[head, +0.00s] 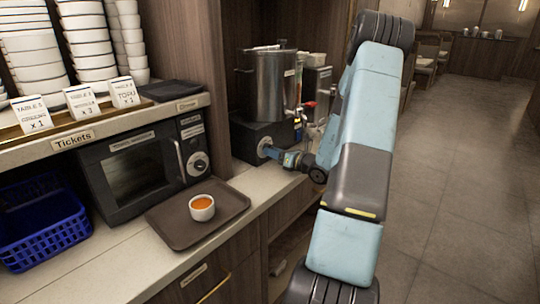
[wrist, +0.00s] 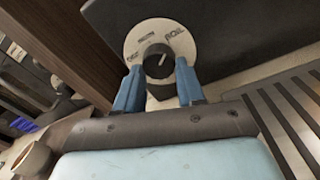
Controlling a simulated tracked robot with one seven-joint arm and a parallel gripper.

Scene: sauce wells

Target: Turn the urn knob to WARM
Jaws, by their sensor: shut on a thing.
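The steel urn (head: 272,80) stands on a black base box (head: 245,130) at the back of the counter. A pale round dial (wrist: 150,32) on the box front carries small printed labels at left, top and right; the right one looks like BOIL. The black knob (wrist: 158,58) sits at its centre, its white pointer line tilted to the upper right, between the top and right labels. My gripper (wrist: 159,70) is shut on the knob, one blue finger on each side. In the head view my gripper (head: 276,154) reaches the dial from the right and hides most of the knob.
A brown tray (head: 170,232) with a small bowl of orange sauce (head: 202,207) lies on the near counter beside a microwave (head: 140,170). A red-handled tap (head: 309,105) is close to my wrist. A slatted grille (wrist: 290,115) shows at right in the wrist view.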

